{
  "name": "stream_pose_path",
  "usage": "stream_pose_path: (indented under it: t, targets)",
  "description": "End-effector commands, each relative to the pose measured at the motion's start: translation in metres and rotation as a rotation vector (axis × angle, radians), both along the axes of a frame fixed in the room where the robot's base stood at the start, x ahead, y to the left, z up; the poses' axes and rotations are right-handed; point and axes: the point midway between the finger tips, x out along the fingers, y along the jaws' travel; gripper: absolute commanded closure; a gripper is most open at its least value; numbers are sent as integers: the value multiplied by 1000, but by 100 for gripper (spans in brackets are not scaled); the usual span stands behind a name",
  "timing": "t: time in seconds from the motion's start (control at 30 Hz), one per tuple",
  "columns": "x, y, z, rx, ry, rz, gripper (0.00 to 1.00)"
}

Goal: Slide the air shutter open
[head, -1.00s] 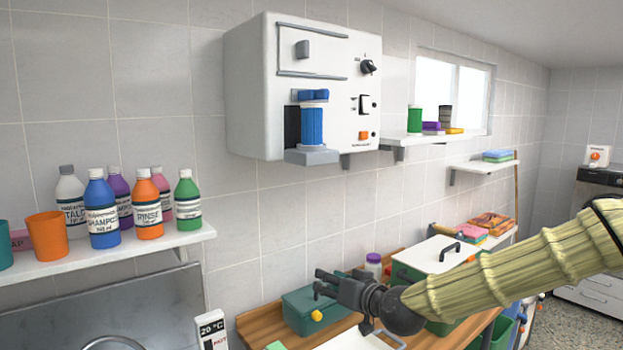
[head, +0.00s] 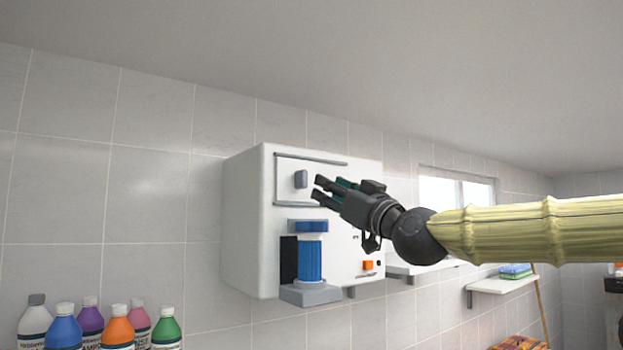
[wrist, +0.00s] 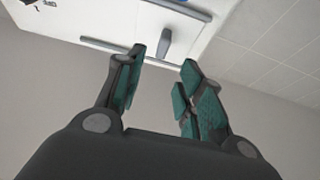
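The air shutter (head: 285,188) is a pale panel between two grey rails on the upper front of the white wall-mounted box (head: 253,222). Its small grey handle (head: 301,179) stands at the panel's left part. My gripper (head: 318,188) is open and empty, in front of the panel just right of the handle. In the wrist view the open fingers (wrist: 163,60) point toward the grey handle (wrist: 166,42), which shows beyond and between their tips, apart from them. My gripper hides the panel's right part and the box's upper right controls.
Below the shutter, a blue cylinder (head: 310,262) stands on a grey ledge of the box. An orange button (head: 367,265) is at lower right. Several bottles (head: 64,328) stand at lower left. Shelves (head: 500,285) are to the right. The wall left of the box is clear.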

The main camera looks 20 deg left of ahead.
Motion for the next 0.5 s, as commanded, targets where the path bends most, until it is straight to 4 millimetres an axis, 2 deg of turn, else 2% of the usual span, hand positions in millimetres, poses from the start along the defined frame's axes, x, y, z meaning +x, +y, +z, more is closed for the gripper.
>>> stream_pose_path:
  t: [0.2, 0.5]
  targets:
    - [21, 30, 17, -1, 3, 3, 62]
    - [44, 57, 31, 0, 3, 1, 62]
